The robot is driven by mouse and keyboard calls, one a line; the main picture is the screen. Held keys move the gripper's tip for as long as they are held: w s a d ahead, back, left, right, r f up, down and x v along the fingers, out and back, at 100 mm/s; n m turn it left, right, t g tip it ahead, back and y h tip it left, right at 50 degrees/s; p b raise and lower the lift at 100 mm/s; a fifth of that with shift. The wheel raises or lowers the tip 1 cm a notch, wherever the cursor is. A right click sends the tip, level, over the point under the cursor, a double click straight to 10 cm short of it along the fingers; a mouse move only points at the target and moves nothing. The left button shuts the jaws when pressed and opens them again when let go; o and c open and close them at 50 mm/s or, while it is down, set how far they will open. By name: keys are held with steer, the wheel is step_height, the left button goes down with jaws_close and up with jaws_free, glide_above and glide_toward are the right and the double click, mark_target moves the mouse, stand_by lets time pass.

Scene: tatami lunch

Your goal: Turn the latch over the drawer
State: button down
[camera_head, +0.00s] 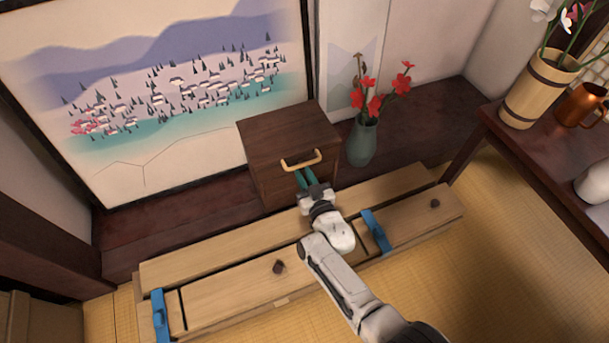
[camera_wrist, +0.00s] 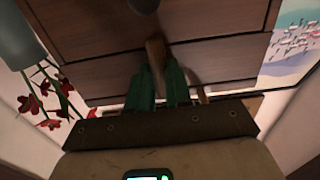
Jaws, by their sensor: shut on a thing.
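My gripper (camera_head: 304,179), with green fingers, reaches up to the cabinet front just below this handle. The latch's part between the fingers is hidden. A dark round knob (camera_wrist: 143,4) is at the top edge of that view.
A grey-green vase with red flowers (camera_head: 362,143) stands close to the cabinet's right. A dark table (camera_head: 500,131) with a wooden bucket (camera_head: 536,92) is at the right. Tatami is clear at lower right.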

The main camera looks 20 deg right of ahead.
steer(key=c, duration=1)
jaws_free()
steer(key=shift+c, duration=0.2)
steer(key=shift+s, duration=0.1)
steer(key=s+p, duration=0.5)
steer(key=s, duration=0.5)
steer(key=shift+s, duration=0.35)
